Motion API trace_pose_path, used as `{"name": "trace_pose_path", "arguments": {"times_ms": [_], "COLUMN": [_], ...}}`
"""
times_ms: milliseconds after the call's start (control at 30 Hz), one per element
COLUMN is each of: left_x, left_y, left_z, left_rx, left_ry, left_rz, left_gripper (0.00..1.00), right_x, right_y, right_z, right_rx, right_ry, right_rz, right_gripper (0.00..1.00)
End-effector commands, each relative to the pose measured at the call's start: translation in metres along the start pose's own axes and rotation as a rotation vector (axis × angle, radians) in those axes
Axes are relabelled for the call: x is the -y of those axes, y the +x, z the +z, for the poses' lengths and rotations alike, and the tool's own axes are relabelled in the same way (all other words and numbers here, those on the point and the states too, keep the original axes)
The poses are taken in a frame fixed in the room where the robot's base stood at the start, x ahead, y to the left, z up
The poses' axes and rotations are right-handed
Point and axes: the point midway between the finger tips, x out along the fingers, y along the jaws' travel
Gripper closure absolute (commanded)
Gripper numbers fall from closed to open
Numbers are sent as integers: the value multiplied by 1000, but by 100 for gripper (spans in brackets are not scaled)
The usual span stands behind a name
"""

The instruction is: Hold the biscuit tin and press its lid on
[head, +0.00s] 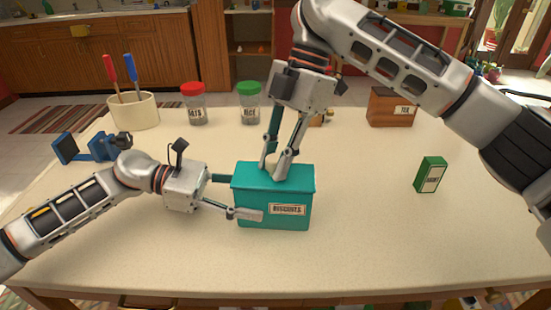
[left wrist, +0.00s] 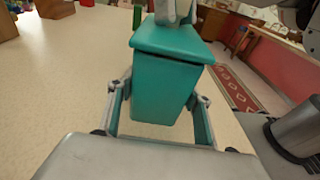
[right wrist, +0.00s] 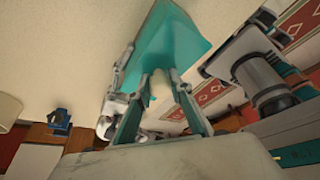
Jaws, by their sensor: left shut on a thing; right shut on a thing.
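The teal biscuit tin (head: 285,215) stands upright on the table with its label to the front. Its teal lid (head: 301,183) lies on top; it also shows in the left wrist view (left wrist: 165,40), where I see no clear gap beneath it. My left gripper (head: 238,197) is shut on the tin's body, one finger across the front and one behind. My right gripper (head: 275,168) points down from above and is shut on the lid's pale knob (right wrist: 160,84).
A utensil pot (head: 135,111), a red-capped jar (head: 195,108) and a green-capped jar (head: 249,106) stand behind. A brown tea box (head: 388,107) is at the back right, a small green box (head: 430,175) at the right. A blue object (head: 66,148) is at the left. The front table is clear.

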Motion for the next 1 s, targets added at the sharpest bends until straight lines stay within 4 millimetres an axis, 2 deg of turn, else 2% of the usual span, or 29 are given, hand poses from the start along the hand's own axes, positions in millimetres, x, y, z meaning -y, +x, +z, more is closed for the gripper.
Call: {"name": "trace_pose_path", "arguments": {"times_ms": [467,500,533,800,867,1000], "left_x": [0,0,0,0,0,0], "left_y": [0,0,0,0,0,0], "left_z": [0,0,0,0,0,0], "left_rx": [0,0,0,0,0,0], "left_ry": [0,0,0,0,0,0], "left_rz": [0,0,0,0,0,0], "left_gripper": [71,71,71,71,71,71], "right_x": [0,0,0,0,0,0], "right_y": [2,2,2,2,2,2], "right_z": [1,1,1,1,1,1], "right_rx": [0,0,0,0,0,0], "right_ry": [1,1,1,1,1,1], "right_rz": [1,1,1,1,0,0], "right_gripper": [100,69,62,60,46,44]}}
